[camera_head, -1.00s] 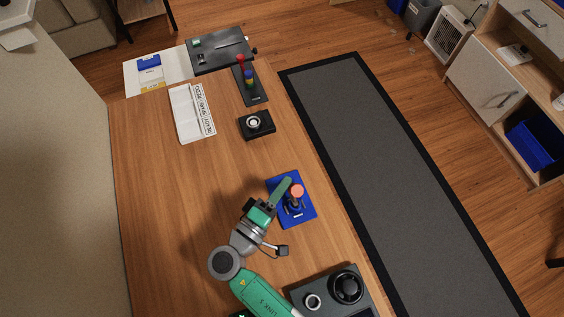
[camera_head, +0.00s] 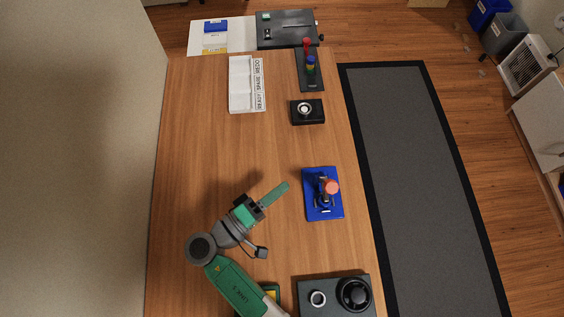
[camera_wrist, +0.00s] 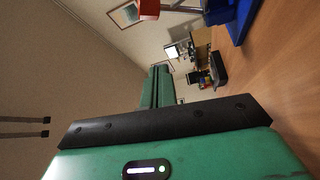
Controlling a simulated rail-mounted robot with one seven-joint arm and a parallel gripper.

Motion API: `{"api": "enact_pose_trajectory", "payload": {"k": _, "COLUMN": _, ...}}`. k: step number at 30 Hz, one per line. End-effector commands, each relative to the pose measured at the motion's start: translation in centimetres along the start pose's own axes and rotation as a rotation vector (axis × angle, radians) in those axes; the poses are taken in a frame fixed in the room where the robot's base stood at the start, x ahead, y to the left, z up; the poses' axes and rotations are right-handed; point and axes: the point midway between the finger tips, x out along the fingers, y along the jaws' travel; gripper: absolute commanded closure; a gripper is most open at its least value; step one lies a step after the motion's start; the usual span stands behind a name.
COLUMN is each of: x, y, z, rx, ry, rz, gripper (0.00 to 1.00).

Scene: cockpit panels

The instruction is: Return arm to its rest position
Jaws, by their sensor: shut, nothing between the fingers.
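My gripper (camera_head: 275,195) is at the end of my green and grey arm, over the wooden table, with its long green fingers pressed together and nothing between them. It is left of the blue panel (camera_head: 311,208) with the orange-topped joystick (camera_head: 331,187), with a gap of bare table between. In the wrist view my shut fingers (camera_wrist: 156,88) point away from the camera. The blue panel (camera_wrist: 241,20) and an orange knob (camera_wrist: 150,8) show at the top of that view.
A black panel with dials (camera_head: 336,285) lies at the near right. A black knob box (camera_head: 317,112), a lever panel (camera_head: 311,82), a white labelled tray (camera_head: 239,103) and a dark panel (camera_head: 290,40) stand farther off. A wall (camera_head: 80,150) borders the table's left. The table's middle is clear.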

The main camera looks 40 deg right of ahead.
Motion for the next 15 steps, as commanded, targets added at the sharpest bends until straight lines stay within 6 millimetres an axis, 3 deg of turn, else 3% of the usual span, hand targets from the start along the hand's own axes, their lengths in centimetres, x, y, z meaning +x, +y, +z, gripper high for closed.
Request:
{"api": "enact_pose_trajectory", "payload": {"k": 13, "x": 0.0, "y": 0.0, "z": 0.0, "rx": 0.000, "ry": 0.000, "rz": 0.000, "gripper": 1.00}}
{"api": "enact_pose_trajectory", "payload": {"k": 15, "x": 0.5, "y": 0.9, "z": -2.0, "rx": 0.067, "ry": 0.016, "rz": -0.096, "gripper": 1.00}}
